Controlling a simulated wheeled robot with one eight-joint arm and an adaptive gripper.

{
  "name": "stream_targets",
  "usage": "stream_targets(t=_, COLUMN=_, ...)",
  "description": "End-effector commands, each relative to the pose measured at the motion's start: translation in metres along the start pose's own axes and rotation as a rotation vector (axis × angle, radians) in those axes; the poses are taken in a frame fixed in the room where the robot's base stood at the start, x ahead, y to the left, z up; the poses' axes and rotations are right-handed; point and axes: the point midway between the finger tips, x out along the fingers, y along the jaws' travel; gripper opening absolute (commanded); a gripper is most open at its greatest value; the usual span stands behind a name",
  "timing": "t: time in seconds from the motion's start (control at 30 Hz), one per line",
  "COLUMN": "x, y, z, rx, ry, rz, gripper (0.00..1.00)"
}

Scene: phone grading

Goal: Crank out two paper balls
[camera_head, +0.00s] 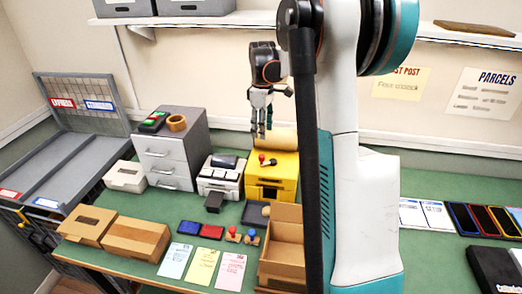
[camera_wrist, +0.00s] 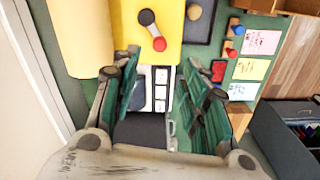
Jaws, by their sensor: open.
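The yellow machine (camera_head: 271,188) stands on the green table with a tan paper roll (camera_head: 277,139) at its back. Its crank has a red knob (camera_head: 262,158). In the wrist view, the knob (camera_wrist: 159,44) sits on the crank arm above the yellow top (camera_wrist: 180,20), beside the roll (camera_wrist: 80,38). A dark tray (camera_wrist: 205,28) in front of the machine holds a small round tan thing (camera_wrist: 194,12); I cannot tell if it is a paper ball. My gripper (camera_head: 262,134) points down above the machine's back left part. Its green fingers (camera_wrist: 165,92) are apart and empty, with the knob beyond them.
A white keyed device (camera_head: 220,178) stands left of the machine. An open cardboard box (camera_head: 284,242) stands in front, with two knobbed stamps (camera_head: 241,236) and paper slips to its left. A grey drawer unit (camera_head: 171,150) is farther left.

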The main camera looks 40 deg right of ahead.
Motion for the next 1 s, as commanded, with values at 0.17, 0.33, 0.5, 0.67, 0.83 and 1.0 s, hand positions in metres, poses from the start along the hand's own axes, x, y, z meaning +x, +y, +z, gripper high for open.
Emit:
stream_targets(t=0.17, x=0.037, y=0.000, z=-0.001, rx=0.000, ry=0.001, rz=0.001, gripper=0.41)
stream_targets(t=0.33, x=0.070, y=0.000, z=-0.001, rx=0.001, ry=0.001, rz=0.001, gripper=0.41)
stream_targets(t=0.5, x=0.096, y=0.000, z=-0.001, rx=0.001, ry=0.001, rz=0.001, gripper=0.41)
stream_targets(t=0.67, x=0.109, y=0.000, z=-0.001, rx=0.001, ry=0.001, rz=0.002, gripper=0.41)
stream_targets(t=0.83, x=0.113, y=0.000, z=-0.001, rx=0.001, ry=0.001, rz=0.002, gripper=0.41)
stream_targets(t=1.0, x=0.113, y=0.000, z=-0.001, rx=0.001, ry=0.001, rz=0.002, gripper=0.41)
